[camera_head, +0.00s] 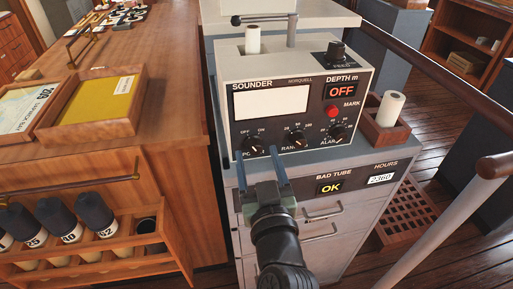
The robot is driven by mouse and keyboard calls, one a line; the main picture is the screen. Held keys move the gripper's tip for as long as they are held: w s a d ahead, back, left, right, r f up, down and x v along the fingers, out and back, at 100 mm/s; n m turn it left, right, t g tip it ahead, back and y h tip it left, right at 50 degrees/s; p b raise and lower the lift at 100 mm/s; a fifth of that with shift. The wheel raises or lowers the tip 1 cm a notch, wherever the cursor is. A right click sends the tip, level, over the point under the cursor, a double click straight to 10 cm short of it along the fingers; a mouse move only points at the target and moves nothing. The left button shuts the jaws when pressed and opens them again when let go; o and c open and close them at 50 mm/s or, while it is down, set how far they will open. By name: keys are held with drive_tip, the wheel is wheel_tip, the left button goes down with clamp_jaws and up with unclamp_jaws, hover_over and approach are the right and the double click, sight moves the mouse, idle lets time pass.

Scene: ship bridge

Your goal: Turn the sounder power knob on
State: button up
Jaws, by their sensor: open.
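The sounder (238,70) is a box with a dark front panel on a grey cabinet. Its power knob (254,145) is the leftmost of the lower row, a black dial with OFF and ON marks above it. The tiny pointer's setting is hard to make out. The depth display (342,91) reads OFF, and the wide screen (270,104) is blank white. My gripper (258,169) is open in front of the panel. Its two blue fingers point up on either side of the knob's lower area, the left one partly covering the label. I cannot tell whether they touch the knob.
The range knob (297,138) and alarm knob (338,132) sit close to the right. A metal bar handle (292,28) stands over the box. A paper roll in a wooden holder (378,138) is at right. A wooden chart desk (165,90) and a bottle rack (95,274) are at left.

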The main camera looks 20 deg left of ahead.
drive_tip(key=shift+x, duration=0.85)
drive_tip(key=shift+c, duration=0.3)
clamp_jaws()
